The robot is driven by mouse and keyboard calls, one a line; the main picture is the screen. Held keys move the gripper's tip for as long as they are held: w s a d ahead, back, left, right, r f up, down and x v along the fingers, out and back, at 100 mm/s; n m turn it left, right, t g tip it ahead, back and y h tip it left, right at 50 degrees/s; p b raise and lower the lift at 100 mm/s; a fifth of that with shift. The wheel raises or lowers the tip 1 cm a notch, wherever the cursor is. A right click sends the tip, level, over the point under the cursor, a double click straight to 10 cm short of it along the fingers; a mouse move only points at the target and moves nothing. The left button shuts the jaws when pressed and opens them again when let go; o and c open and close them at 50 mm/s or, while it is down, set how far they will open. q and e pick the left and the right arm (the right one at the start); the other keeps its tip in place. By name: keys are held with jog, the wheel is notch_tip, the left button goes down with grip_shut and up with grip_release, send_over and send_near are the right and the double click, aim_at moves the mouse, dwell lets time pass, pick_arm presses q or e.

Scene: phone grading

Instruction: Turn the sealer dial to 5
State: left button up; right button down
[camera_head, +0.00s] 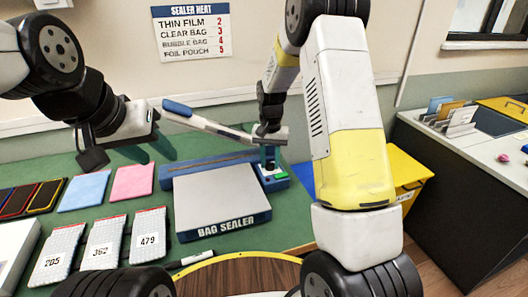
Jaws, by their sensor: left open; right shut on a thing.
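The bag sealer has a grey front plate (220,200) marked BAG SEALER and a blue base (190,172) behind it. Its sealing arm (205,124), with a blue handle at the left, is raised. My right gripper (268,158) points down at the control box (274,182) on the sealer's right end. It is shut on the dial, which it mostly hides; the dial's setting cannot be read. A green light shows beside it. My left gripper (128,156) is open and empty, above the bench left of the sealer.
A wall chart (192,32) lists Foil Pouch as 5. Pink (133,182) and blue (84,191) pouches, several numbered bubble bags (102,243) and dark phones (32,197) lie on the green bench. A yellow bin (405,172) stands at the right.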

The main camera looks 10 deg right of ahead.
aim_at(270, 164)
dwell(0.3)
jog(key=c, duration=1.3)
grip_release()
jog(key=shift+r, duration=0.1)
notch_tip(270, 164, up, 8)
jog(key=shift+f, duration=0.2)
